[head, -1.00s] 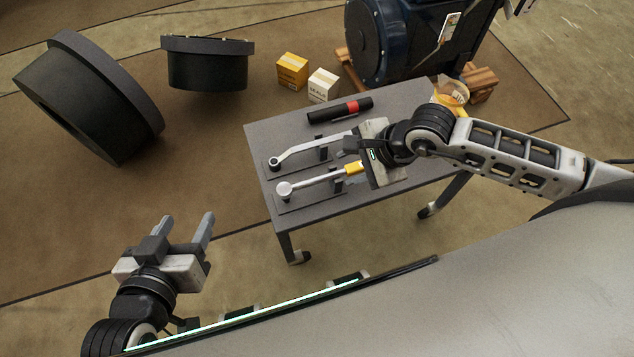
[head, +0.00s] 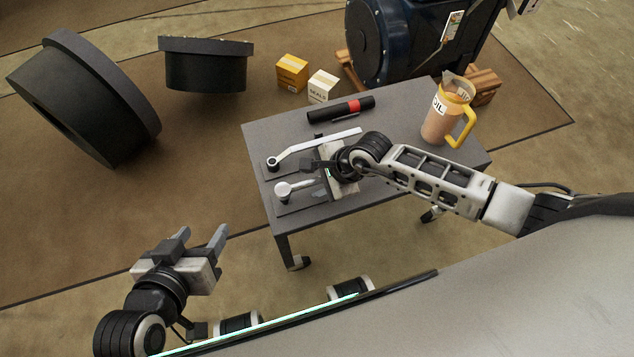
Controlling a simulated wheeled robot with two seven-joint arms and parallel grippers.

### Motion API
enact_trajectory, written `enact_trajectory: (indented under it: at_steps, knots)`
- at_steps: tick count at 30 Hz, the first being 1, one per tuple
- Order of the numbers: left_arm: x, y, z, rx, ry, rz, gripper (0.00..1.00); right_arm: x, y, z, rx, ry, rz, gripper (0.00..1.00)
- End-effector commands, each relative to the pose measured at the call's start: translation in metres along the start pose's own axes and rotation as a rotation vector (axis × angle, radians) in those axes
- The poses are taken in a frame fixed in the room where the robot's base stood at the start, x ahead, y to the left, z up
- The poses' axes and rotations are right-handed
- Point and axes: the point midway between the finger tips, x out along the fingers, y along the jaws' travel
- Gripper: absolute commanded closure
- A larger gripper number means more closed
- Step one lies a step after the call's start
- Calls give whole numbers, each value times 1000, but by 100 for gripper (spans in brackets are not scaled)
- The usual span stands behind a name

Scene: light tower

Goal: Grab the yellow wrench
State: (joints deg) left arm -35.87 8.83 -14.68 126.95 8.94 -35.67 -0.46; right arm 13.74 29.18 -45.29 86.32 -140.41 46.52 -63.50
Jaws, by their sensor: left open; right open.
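Two wrenches lie on holders on the grey cart table (head: 262,140). The nearer wrench (head: 284,190) shows its silver head and a short length of shaft. Its yellow handle, seen earlier, is now hidden behind my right gripper. The farther wrench (head: 300,149) is silver, with its handle pointing right. My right gripper (head: 310,166) is open over the table, with its fingers pointing left above the nearer wrench. I cannot tell whether it touches the wrench. My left gripper (head: 202,238) is open and empty, off the table at the lower left.
A black and red cylinder (head: 341,109) lies at the table's back. An oil jug (head: 445,115) with a yellow handle stands at its right. Yellow (head: 292,72) and white (head: 323,86) boxes, black rings (head: 206,65) and a blue motor (head: 390,45) stand beyond on the floor.

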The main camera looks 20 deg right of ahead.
Motion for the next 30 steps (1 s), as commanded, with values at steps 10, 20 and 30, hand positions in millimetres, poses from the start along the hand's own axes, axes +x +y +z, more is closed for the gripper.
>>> enact_trajectory:
  at_steps: [10,20,30]
  knots:
    - [6,2,3,2,-11,9,45,7,0,0,0,1,0,65]
    - [5,1,1,4,-5,8,45,6,-2,1,-1,-1,-4,100]
    - [0,-1,-6,7,6,-1,45,-6,-8,6,-2,-1,-5,100]
